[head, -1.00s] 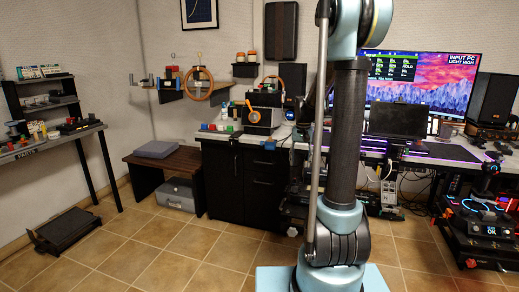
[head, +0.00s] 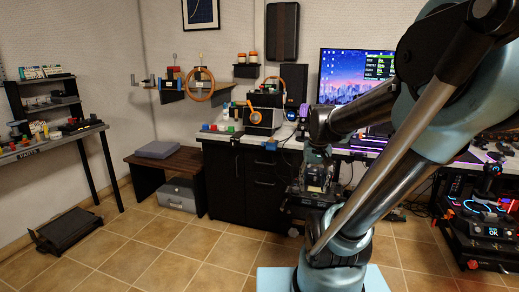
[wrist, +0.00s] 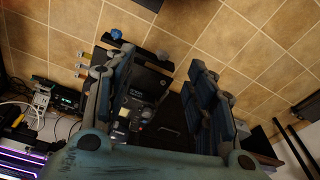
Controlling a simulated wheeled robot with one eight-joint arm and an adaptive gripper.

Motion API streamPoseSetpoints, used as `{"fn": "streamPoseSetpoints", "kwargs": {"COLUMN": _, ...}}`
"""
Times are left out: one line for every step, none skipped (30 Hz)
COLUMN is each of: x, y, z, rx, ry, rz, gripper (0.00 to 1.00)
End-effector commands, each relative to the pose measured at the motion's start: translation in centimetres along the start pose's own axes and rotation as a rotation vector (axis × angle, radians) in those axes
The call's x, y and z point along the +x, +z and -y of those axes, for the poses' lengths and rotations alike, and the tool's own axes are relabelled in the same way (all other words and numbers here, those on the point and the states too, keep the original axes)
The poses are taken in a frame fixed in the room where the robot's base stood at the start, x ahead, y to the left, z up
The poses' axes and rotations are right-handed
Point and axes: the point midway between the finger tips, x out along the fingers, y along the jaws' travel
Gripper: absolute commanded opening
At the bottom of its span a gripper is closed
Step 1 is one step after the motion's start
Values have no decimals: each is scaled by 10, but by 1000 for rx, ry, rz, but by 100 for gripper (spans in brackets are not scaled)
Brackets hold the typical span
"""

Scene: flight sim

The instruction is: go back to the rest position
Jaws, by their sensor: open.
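My gripper (wrist: 160,60) is open in the wrist view, with its two dark fingers spread apart and nothing held between them. Behind the fingers, farther off, is a dark piece of equipment (wrist: 140,115) over the tiled floor. In the head view my gripper (head: 316,178) hangs at the end of my bent arm, in front of the dark desk equipment. Its fingertips are hard to make out there. My arm reaches up to the right, then folds left and down.
A black cabinet (head: 250,185) stands left of my arm. A desk with a monitor (head: 345,75) is behind it, partly hidden by my arm. A rig with lit dials (head: 485,225) stands at right. The tiled floor (head: 150,245) at front left is mostly clear.

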Motion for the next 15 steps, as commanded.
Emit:
{"fn": "streamPoseSetpoints", "kwargs": {"x": 3, "y": 12, "z": -1, "rx": -7, "ry": 0, "rz": -5, "gripper": 50}}
{"fn": "streamPoseSetpoints", "kwargs": {"x": 4, "y": 19, "z": -1, "rx": -12, "ry": 0, "rz": -8, "gripper": 50}}
{"fn": "streamPoseSetpoints", "kwargs": {"x": 7, "y": 28, "z": -2, "rx": -19, "ry": -1, "rz": -12, "gripper": 50}}
{"fn": "streamPoseSetpoints", "kwargs": {"x": 8, "y": 34, "z": -2, "rx": -24, "ry": -1, "rz": -14, "gripper": 50}}
{"fn": "streamPoseSetpoints", "kwargs": {"x": 11, "y": 40, "z": -3, "rx": -29, "ry": -1, "rz": -17, "gripper": 50}}
{"fn": "streamPoseSetpoints", "kwargs": {"x": 14, "y": 49, "z": -3, "rx": -36, "ry": -1, "rz": -21, "gripper": 50}}
{"fn": "streamPoseSetpoints", "kwargs": {"x": 16, "y": 54, "z": -4, "rx": -40, "ry": -1, "rz": -24, "gripper": 50}}
{"fn": "streamPoseSetpoints", "kwargs": {"x": 19, "y": 60, "z": -4, "rx": -45, "ry": -1, "rz": -26, "gripper": 50}}
{"fn": "streamPoseSetpoints", "kwargs": {"x": 22, "y": 68, "z": -5, "rx": -52, "ry": -1, "rz": -31, "gripper": 50}}
{"fn": "streamPoseSetpoints", "kwargs": {"x": 25, "y": 73, "z": -5, "rx": -57, "ry": -1, "rz": -34, "gripper": 50}}
{"fn": "streamPoseSetpoints", "kwargs": {"x": 28, "y": 78, "z": -5, "rx": -62, "ry": -1, "rz": -36, "gripper": 50}}
{"fn": "streamPoseSetpoints", "kwargs": {"x": 31, "y": 84, "z": -6, "rx": -67, "ry": -1, "rz": -40, "gripper": 50}}
{"fn": "streamPoseSetpoints", "kwargs": {"x": 33, "y": 88, "z": -6, "rx": -70, "ry": -1, "rz": -42, "gripper": 50}}
{"fn": "streamPoseSetpoints", "kwargs": {"x": 36, "y": 92, "z": -6, "rx": -74, "ry": -1, "rz": -44, "gripper": 50}}
{"fn": "streamPoseSetpoints", "kwargs": {"x": 38, "y": 96, "z": -7, "rx": -78, "ry": -1, "rz": -46, "gripper": 50}}
